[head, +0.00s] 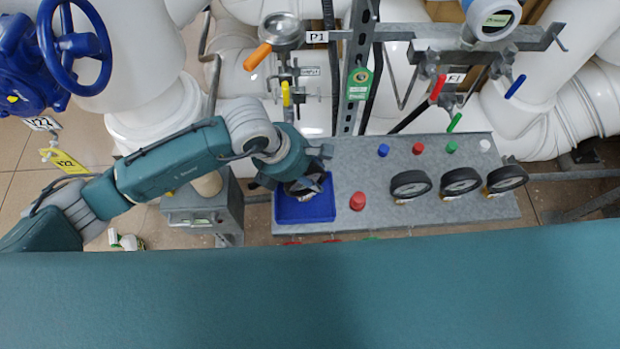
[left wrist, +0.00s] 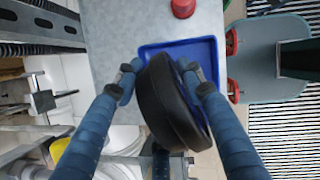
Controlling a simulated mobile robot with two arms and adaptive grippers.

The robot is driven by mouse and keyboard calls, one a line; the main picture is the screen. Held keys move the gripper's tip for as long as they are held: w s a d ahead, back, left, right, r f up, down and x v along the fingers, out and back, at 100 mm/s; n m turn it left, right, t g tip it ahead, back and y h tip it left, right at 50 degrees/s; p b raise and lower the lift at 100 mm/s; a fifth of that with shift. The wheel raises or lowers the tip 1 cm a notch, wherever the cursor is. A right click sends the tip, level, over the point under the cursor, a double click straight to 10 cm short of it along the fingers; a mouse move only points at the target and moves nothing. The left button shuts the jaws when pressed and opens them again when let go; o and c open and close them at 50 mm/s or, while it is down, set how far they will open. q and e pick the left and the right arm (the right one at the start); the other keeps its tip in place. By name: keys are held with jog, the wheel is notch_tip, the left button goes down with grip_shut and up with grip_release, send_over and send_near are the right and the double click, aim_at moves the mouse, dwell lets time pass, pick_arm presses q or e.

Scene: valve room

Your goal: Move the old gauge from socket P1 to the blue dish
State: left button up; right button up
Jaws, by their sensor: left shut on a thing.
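My left gripper (head: 304,184) is over the blue dish (head: 289,213) on the grey bench. It is shut on a black round gauge (left wrist: 172,105), seen edge-on between the two fingers (left wrist: 160,78) in the left wrist view. The blue dish (left wrist: 208,50) lies behind the gauge there, and I cannot tell whether the gauge touches it. In the head view the gripper mostly hides the gauge. The P1 label (head: 317,37) is on the pipework at the top, beside a round metal fitting (head: 282,30) with an orange-handled valve. My right gripper is not in view.
A red cap (head: 357,201) stands just right of the dish. Three black-rimmed gauges (head: 460,181) stand farther right on the bench (head: 400,222). Small blue, red, green and white caps line its back. Pipes and valve handles rise behind. The bench's middle is mostly clear.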

pick_arm(q)
notch_tip(320, 180, down, 3)
jog(key=shift+f, duration=0.1)
jog(key=shift+f, duration=0.15)
jog(key=o, duration=1)
jog(key=shift+c, duration=0.2)
